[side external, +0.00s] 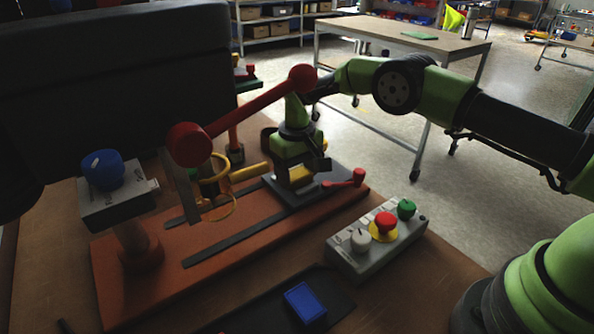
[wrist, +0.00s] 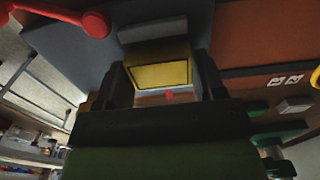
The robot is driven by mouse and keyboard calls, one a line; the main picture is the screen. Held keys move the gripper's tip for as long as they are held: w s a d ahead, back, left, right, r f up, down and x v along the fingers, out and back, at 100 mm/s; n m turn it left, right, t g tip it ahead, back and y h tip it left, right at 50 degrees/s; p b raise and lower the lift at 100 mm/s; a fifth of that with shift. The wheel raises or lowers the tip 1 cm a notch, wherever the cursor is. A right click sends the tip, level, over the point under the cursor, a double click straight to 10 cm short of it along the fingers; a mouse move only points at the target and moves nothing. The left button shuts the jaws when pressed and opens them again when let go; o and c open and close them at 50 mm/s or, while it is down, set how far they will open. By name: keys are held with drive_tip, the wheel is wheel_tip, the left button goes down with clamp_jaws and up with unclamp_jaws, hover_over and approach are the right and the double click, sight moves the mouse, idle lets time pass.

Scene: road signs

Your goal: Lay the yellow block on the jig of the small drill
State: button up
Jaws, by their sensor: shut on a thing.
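My gripper (side external: 299,172) is shut on the yellow block (side external: 296,178), down at the jig (side external: 322,193) of the small drill. In the wrist view the yellow block (wrist: 160,74) sits between the two dark fingers of my gripper (wrist: 160,84). The jig is a dark plate on the drill's orange base (side external: 225,256), with a red-knobbed handle (side external: 357,178) at its right. The block is low over the jig; I cannot tell whether it touches. My fingers partly hide it.
The drill's red lever (side external: 250,107) reaches close to my wrist. A yellow ring guard (side external: 219,203) stands left of the jig. A grey button box (side external: 376,243) stands in front. A blue block (side external: 304,303) lies on a dark tray (side external: 262,318) near the front edge.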

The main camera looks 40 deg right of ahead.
drive_tip(key=o, duration=1)
drive_tip(key=shift+f, duration=0.15)
wheel_tip(320, 180, up, 13)
wheel_tip(320, 180, up, 8)
drive_tip(key=t, duration=0.1)
hover_over(298, 174)
drive_tip(key=s, duration=0.3)
drive_tip(key=s+d+r+m+t+y, duration=0.1)
drive_tip(key=s+d+r+t, duration=0.1)
drive_tip(key=s+r, duration=0.6)
drive_tip(key=s+f+m+t+y, duration=0.1)
drive_tip(key=s+m+t, duration=0.2)
drive_tip(key=s, duration=1.6)
drive_tip(key=shift+d+f+t, duration=0.35)
drive_tip(key=shift+t, duration=0.25)
